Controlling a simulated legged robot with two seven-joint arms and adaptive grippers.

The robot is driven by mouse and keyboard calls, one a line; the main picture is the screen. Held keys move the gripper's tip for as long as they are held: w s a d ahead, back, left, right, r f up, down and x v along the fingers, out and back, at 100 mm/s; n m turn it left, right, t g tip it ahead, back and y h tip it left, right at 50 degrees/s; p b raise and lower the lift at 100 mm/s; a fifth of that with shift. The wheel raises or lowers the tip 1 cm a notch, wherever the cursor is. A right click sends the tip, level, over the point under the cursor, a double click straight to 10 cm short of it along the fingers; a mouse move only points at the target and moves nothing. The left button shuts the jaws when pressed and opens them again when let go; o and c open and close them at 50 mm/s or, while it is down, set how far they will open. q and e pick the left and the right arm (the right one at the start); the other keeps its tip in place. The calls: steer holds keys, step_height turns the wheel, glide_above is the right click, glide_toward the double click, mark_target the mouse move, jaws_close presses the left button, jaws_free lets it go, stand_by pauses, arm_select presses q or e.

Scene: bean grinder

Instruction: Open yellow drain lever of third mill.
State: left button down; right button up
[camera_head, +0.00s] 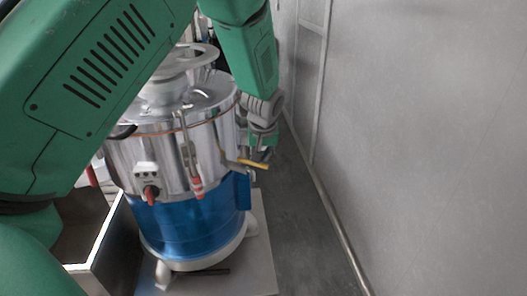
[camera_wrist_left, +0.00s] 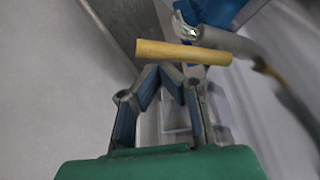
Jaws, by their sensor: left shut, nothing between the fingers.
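The mill (camera_head: 190,150) is a steel drum with a blue lower band, standing left of centre in the head view. Its yellow drain lever (camera_head: 252,164) sticks out at the drum's right side. In the left wrist view the yellow lever (camera_wrist_left: 183,52) lies crosswise just beyond my fingertips. My left gripper (camera_head: 262,150) is at the mill's right side, close to the lever. In the left wrist view the left gripper (camera_wrist_left: 172,72) is shut and empty, with its tips just short of the lever; I cannot tell whether they touch it. My right gripper is not in view.
A grey wall (camera_head: 420,130) runs along the right, with floor (camera_head: 305,240) between it and the mill. The mill stands on a pale base plate (camera_head: 262,262). An open metal bin (camera_head: 100,240) is at its left. A red-tipped latch (camera_head: 197,186) and red knob (camera_head: 151,193) are on the drum's front.

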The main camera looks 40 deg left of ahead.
arm_select(q)
steer(key=shift+s+a+f, duration=0.15)
steer(key=shift+s+a, duration=0.15)
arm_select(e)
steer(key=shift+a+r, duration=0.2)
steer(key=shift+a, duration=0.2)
arm_select(q)
steer(key=shift+d, duration=0.15)
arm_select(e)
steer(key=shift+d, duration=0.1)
